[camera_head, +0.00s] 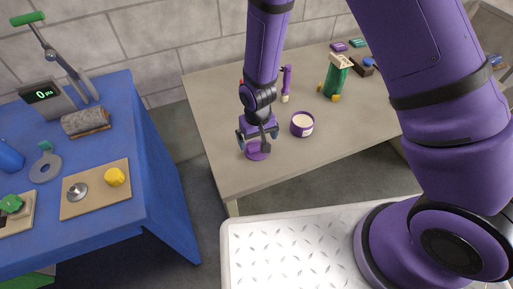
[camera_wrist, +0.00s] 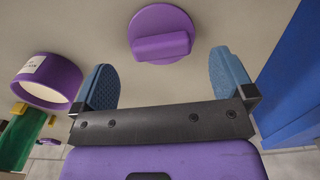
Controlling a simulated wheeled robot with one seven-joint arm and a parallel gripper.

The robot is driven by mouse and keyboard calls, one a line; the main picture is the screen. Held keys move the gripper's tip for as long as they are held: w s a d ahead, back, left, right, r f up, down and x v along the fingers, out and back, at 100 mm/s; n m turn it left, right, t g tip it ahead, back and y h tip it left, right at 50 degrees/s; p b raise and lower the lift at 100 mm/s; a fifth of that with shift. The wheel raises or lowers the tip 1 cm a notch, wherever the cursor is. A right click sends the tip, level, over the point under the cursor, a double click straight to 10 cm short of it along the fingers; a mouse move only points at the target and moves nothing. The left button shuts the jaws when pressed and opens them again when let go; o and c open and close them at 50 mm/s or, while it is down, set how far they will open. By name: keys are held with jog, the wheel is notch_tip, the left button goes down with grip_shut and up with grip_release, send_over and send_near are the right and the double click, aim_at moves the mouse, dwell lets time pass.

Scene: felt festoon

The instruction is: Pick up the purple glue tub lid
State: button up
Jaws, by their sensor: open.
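The purple glue tub lid (camera_wrist: 162,30) is a round disc with a raised bar grip. It lies on the table near its front left edge, partly hidden behind my gripper in the head view (camera_head: 258,153). My gripper (camera_wrist: 165,80) is open, with its two blue pads apart. In the wrist view the lid is just beyond the fingertips, between their lines, with nothing between the pads. The purple glue tub (camera_head: 302,124) stands open beside the gripper, showing cream contents; it also shows in the wrist view (camera_wrist: 50,82).
A purple-handled brush (camera_head: 286,83) and a green item with yellow feet (camera_head: 335,78) stand farther back on the grey table (camera_head: 221,146). Small coloured blocks lie at the back right. A blue table (camera_head: 154,157) with a scale and boards is across a gap on the left.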

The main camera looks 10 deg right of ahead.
aim_at(257, 145)
notch_tip(257, 145, down, 5)
jog(key=shift+w+a+r, duration=0.1)
jog(key=shift+w, duration=0.05)
jog(key=c, duration=0.7)
